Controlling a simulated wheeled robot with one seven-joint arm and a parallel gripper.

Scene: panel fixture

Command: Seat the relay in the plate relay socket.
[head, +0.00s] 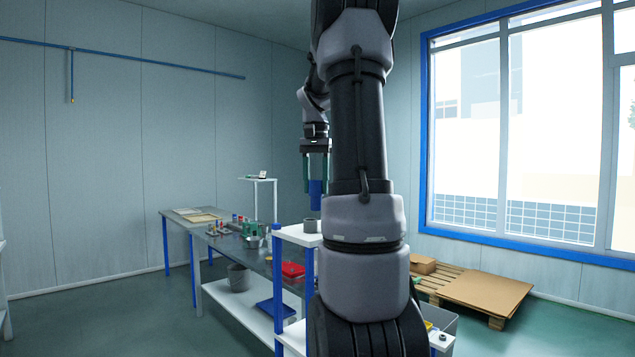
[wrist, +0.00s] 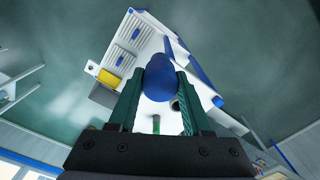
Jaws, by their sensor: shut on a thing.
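My gripper (head: 317,182) hangs fingers down, high above the white stand beside the workbench. Its two green fingers are shut on a blue rounded piece (head: 315,194), which I cannot confirm is the relay. In the wrist view the blue piece (wrist: 160,74) sits between the fingertips of my gripper (wrist: 159,84), with a white surface below and apart from it. I cannot make out the plate relay socket in either view. The blue piece and the fingers hide part of the white surface.
A grey cup (head: 310,225) stands on the white stand (head: 290,235). In the wrist view a yellow block (wrist: 109,78) lies at the left. A pallet (head: 470,292) is on the floor at right.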

